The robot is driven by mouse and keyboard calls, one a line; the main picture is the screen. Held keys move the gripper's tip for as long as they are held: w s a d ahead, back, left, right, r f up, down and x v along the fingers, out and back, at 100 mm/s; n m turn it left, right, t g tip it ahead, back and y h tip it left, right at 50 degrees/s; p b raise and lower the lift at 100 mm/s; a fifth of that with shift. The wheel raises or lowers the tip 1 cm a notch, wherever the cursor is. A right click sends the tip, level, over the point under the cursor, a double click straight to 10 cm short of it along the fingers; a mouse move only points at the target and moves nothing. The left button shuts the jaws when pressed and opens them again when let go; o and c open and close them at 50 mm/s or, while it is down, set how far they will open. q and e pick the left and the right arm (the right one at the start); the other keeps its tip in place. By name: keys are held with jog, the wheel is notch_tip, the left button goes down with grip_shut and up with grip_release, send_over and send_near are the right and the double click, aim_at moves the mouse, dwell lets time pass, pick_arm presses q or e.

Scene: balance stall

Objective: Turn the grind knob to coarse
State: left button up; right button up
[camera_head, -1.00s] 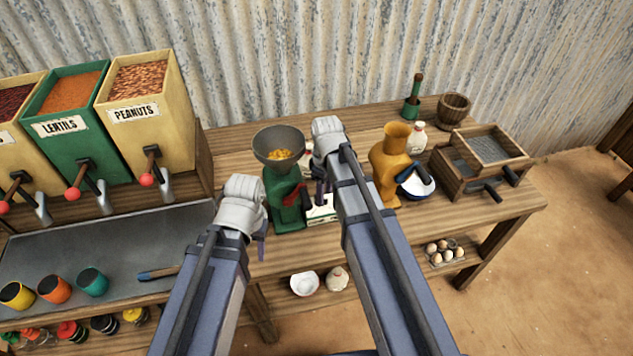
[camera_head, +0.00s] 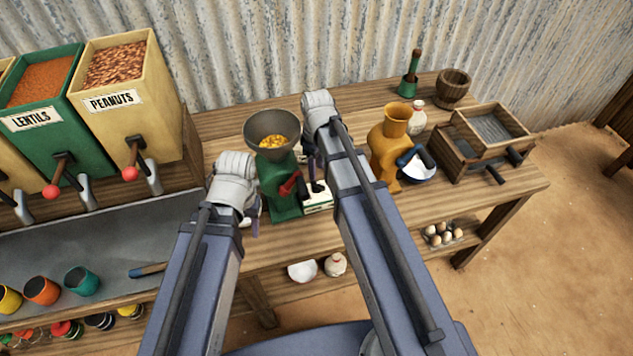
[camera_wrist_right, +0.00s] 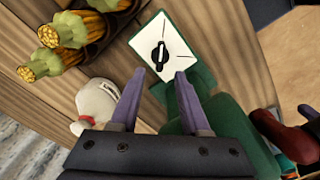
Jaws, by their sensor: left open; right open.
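The green grinder (camera_head: 280,196) stands on the wooden table, with a grey hopper (camera_head: 250,127) holding yellow grain. Its grind knob shows in the right wrist view as a small black pointer knob (camera_wrist_right: 160,53) on a white plate (camera_wrist_right: 171,34). In the head view the plate (camera_head: 318,202) is partly hidden by my right arm. My right gripper (camera_wrist_right: 160,80) is open, its two fingers pointing at the plate, with the knob beyond the gap and nothing held. My left gripper (camera_head: 253,213) is open and empty, left of the grinder.
A red handle (camera_head: 291,184) sits on the grinder's front. Right of it stand an ochre grinder (camera_head: 386,160) and a wooden box mill (camera_head: 458,168).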

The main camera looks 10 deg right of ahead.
aim_at(317, 183)
pick_arm(q)
notch_tip(317, 183, down, 6)
jog(key=b, duration=0.5)
pick_arm(e)
notch_tip(317, 183, down, 6)
jog(key=shift+f, duration=0.1)
jog(key=shift+c, duration=0.2)
grip_shut()
